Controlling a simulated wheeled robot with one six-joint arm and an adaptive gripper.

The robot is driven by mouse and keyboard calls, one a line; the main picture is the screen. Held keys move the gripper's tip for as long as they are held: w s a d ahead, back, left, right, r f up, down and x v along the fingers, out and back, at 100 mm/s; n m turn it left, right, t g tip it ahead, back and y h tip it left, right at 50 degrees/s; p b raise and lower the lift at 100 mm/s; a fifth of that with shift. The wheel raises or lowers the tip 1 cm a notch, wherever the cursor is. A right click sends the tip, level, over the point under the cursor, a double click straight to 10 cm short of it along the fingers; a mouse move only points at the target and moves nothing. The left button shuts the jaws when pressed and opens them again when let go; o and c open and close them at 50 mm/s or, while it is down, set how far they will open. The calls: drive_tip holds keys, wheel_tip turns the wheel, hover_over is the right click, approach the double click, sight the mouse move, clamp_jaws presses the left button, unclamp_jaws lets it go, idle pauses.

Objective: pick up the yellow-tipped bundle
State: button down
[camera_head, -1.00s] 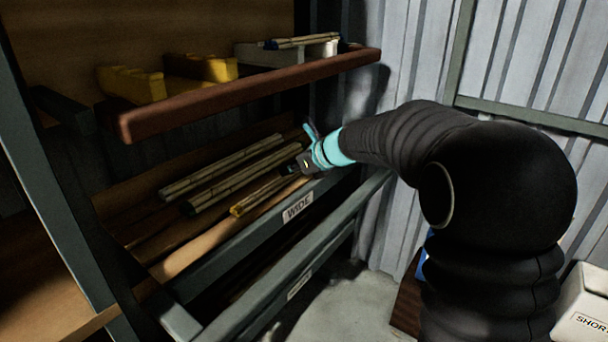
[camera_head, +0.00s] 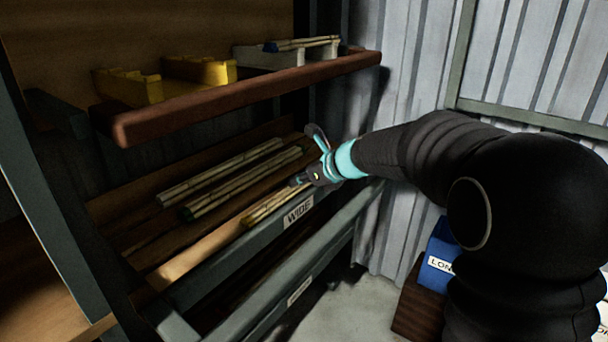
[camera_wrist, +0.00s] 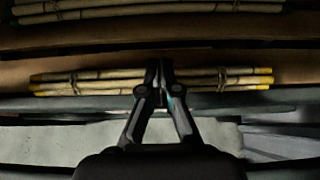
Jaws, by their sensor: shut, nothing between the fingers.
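The yellow-tipped bundle (camera_head: 265,208) is a short bunch of tan canes lying on the shelf behind the WIDE label. In the wrist view it lies crosswise (camera_wrist: 100,82), with yellow tips at both ends and dark ties. My gripper (camera_head: 297,182) is at the bundle's far right end in the head view. In the wrist view my gripper (camera_wrist: 160,75) has its fingers together over the middle of the bundle, hiding that part. It is shut with nothing held between the fingers. I cannot tell whether the fingers touch the canes.
Two longer cane bundles (camera_head: 222,170) (camera_head: 240,185) lie behind on the same shelf. The front rail (camera_head: 240,245) borders the shelf. An upper brown rail (camera_head: 250,98) with yellow holders (camera_head: 200,75) hangs above. A blue LONG bin (camera_head: 440,255) stands at lower right.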

drive_tip(key=shift+s+d+f, duration=0.45)
drive_tip(key=shift+d+f, duration=0.05)
drive_tip(key=shift+d, duration=0.15)
drive_tip(key=shift+s+f, duration=0.1)
drive_tip(key=shift+s, duration=0.1)
drive_tip(key=shift+r+p, duration=0.9)
drive_tip(key=shift+p, duration=0.15)
